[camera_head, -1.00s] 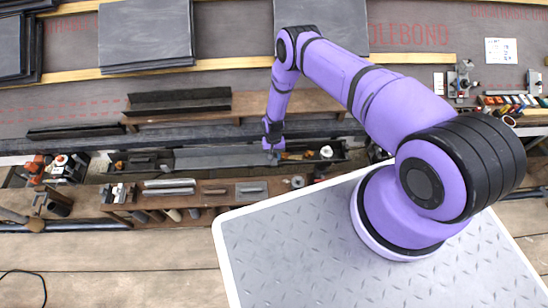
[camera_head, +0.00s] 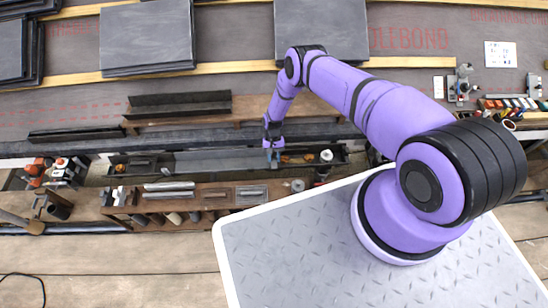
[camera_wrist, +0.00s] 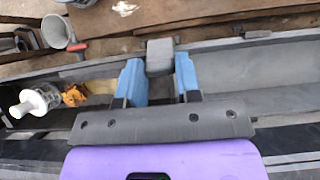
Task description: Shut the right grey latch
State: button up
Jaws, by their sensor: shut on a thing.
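The right grey latch (camera_wrist: 160,57) appears as a small grey block at the near edge of a long grey tray (camera_head: 215,161). In the wrist view the blue fingers of my gripper (camera_wrist: 160,76) stand on either side of the block and are shut on it. In the head view my gripper (camera_head: 273,155) points down at the tray's right half. The latch is too small and too covered by my gripper there to tell its angle.
A white-capped bottle (camera_wrist: 35,101) and an orange item (camera_wrist: 74,96) lie in the tray beside my gripper. A wooden shelf (camera_head: 222,195) with metal pieces runs along the tray's near side. Dark slates (camera_head: 146,35) lie on the roof beyond.

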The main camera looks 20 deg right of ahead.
jog(key=o, duration=0.9)
jog(key=v, duration=1)
jog(key=shift+w+r, duration=0.25)
jog(key=shift+r, duration=0.05)
